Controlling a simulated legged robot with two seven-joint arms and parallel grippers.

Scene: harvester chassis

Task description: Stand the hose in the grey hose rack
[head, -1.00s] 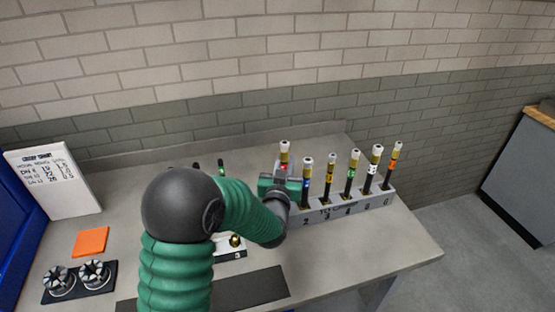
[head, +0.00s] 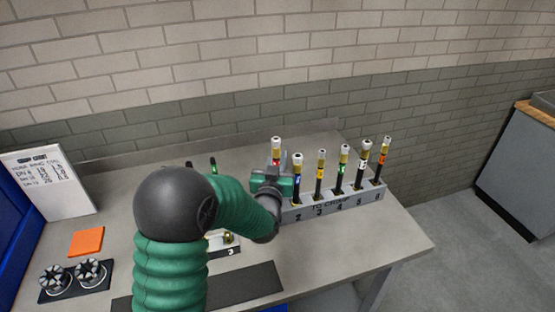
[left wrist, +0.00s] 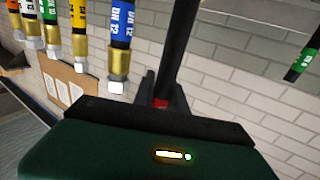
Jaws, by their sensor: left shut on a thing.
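The hose with a red band and a pale metal end (head: 276,150) stands roughly upright at the left end of the grey hose rack (head: 330,207). My left gripper (head: 272,181) is shut on it. In the left wrist view, the black hose (left wrist: 182,40) runs between the fingers, with its red band at the jaws (left wrist: 160,103). The gripper and arm hide the rack's left end and the hose's lower end, so I cannot tell whether it is seated. My right gripper is not in view.
Several hoses with coloured bands (head: 343,165) stand in numbered rack places close to the right of my gripper. A green-banded black hose (head: 214,167) stands farther left. A white sign (head: 48,182), an orange square (head: 86,241) and a dark mat (head: 245,283) are on the bench.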

